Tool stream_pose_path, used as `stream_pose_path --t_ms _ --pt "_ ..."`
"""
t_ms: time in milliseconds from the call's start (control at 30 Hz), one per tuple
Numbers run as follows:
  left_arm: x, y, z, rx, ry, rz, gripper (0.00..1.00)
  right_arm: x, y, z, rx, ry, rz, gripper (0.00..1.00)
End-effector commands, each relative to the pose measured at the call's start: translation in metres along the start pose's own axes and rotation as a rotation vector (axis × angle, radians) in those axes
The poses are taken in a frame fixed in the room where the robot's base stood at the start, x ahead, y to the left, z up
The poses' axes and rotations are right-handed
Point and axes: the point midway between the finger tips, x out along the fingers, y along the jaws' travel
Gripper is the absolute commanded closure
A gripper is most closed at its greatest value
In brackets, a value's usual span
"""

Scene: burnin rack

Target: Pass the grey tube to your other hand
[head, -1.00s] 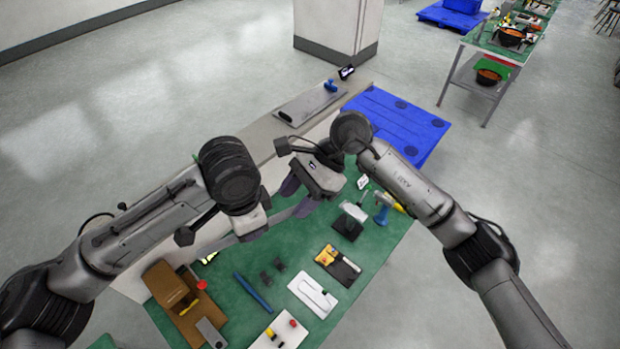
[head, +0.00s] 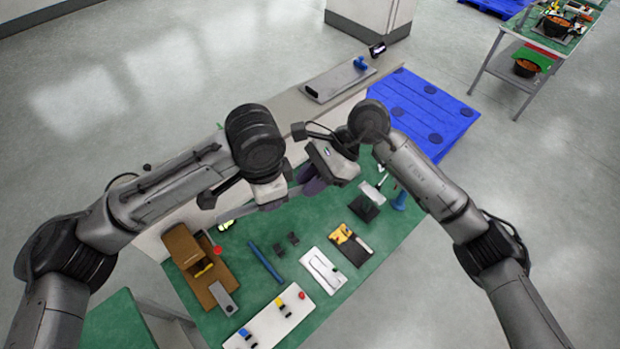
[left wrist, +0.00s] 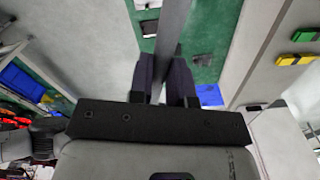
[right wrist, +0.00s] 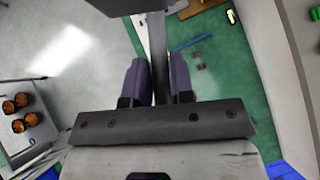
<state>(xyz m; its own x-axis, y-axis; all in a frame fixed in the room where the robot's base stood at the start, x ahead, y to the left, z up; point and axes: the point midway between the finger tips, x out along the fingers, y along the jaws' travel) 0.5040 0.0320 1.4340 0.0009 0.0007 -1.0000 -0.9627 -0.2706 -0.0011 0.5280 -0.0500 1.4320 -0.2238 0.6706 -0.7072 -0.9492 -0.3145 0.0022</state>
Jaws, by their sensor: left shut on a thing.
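The grey tube (head: 232,210) is a long straight bar held up above the green bench. My left gripper (left wrist: 162,80) is shut on it; in the left wrist view the tube (left wrist: 174,28) runs between the dark fingers. My right gripper (head: 312,181) is at the tube's right part in the head view. In the right wrist view the tube (right wrist: 158,50) lies between the right gripper's fingers (right wrist: 160,82), very close to both; whether they press on it is unclear. The left fingertips are mostly hidden in the head view.
The green bench (head: 225,265) below carries a brown wooden holder (head: 185,245), a blue bar (head: 266,262), a white board (head: 325,268), a black tray (head: 363,208) and small parts. A blue pallet (head: 425,110) stands beyond. The floor at left is clear.

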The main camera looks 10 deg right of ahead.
Motion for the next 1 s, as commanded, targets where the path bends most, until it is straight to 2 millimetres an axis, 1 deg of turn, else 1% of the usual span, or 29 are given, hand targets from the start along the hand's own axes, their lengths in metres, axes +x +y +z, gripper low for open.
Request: stream_pose_path --t_ms 33,167,200,233,267,533,833,933,1000 --pt "0.000 0.001 0.000 0.004 0.000 0.001 1.00 0.000 0.000 0.000 0.000 0.000 -0.002 0.86" --pt "0.000 0.001 -0.001 0.006 0.000 0.002 1.00 0.000 -0.001 0.000 0.000 0.000 -0.002 0.98" --pt "0.000 0.001 -0.001 0.006 0.000 0.002 1.00 0.000 -0.001 0.000 0.000 0.000 -0.003 1.00" --pt "0.000 0.001 -0.001 0.006 0.000 0.002 1.00 0.000 -0.001 0.000 0.000 0.000 -0.003 1.00" --pt "0.000 0.002 -0.001 0.007 0.000 0.003 0.79 -0.001 -0.001 0.000 0.000 0.000 -0.003 1.00" --pt "0.000 0.001 0.000 0.005 0.000 0.002 0.53 -0.001 -0.001 0.000 0.000 0.000 -0.002 1.00" --pt "-0.003 0.001 0.000 0.003 0.001 0.001 0.52 0.000 0.000 0.000 0.000 0.000 -0.002 1.00" --pt "-0.012 0.000 -0.001 0.003 0.001 -0.001 0.52 0.000 0.000 0.000 0.000 0.000 -0.002 1.00" --pt "-0.022 0.000 -0.001 0.004 0.002 -0.001 0.52 0.000 0.000 0.000 0.000 0.000 -0.002 1.00"
